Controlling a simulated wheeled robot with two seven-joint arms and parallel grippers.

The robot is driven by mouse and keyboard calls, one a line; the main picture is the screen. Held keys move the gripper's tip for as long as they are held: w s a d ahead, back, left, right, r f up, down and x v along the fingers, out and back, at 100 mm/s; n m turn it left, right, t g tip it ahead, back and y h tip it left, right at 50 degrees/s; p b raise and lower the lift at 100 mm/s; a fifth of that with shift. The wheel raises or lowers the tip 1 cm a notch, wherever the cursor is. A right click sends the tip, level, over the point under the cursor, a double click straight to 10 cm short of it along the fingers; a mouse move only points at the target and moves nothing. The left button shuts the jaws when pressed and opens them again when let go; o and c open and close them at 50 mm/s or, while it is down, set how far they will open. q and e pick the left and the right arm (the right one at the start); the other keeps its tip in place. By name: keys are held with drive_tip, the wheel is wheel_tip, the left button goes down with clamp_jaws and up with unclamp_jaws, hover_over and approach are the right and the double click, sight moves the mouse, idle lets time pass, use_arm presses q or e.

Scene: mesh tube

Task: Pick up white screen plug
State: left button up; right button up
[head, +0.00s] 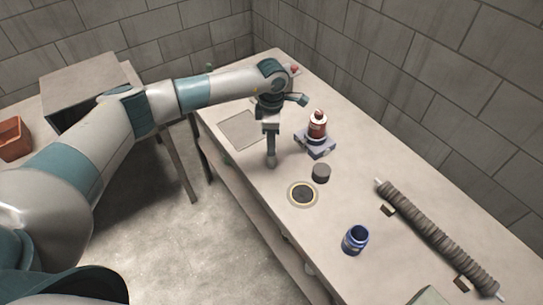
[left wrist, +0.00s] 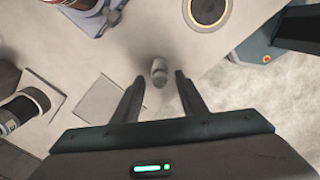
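A small pale cylinder that looks like the white screen plug (left wrist: 159,72) stands on the table, seen in the left wrist view. My left gripper (left wrist: 158,82) points down at it with its two fingers apart, one on each side of the plug in the picture. A gap shows on both sides, so I see no contact. In the head view my left gripper (head: 271,155) is low over the table, left of the ringed dark disc (head: 303,194); the plug is hard to separate from the fingers there. My right gripper is not in view.
A dark short cylinder (head: 321,172), a blue jar (head: 355,240) and a red-brown bottle (head: 317,125) on a blue-grey stand (head: 318,145) are nearby. A long ribbed tube (head: 440,238) lies at the right. A flat square plate (head: 240,131) lies behind the gripper.

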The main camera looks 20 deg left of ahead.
use_arm(q)
clamp_jaws()
drive_tip(key=shift+r, duration=0.1)
drive_tip(key=shift+r+b, duration=0.45)
drive_tip(key=shift+b, duration=0.05)
drive_tip(key=r+b, duration=0.1)
drive_tip(key=d+r+b, duration=0.1)
drive_tip(key=r, duration=0.1)
drive_tip(key=s+d+r+b, duration=0.3)
drive_tip(key=d+r, duration=0.4)
drive_tip(key=d, duration=0.3)
drive_tip(key=shift+d+b, duration=0.15)
drive_tip(key=shift+b, duration=0.7)
drive_tip(key=shift+s, duration=0.1)
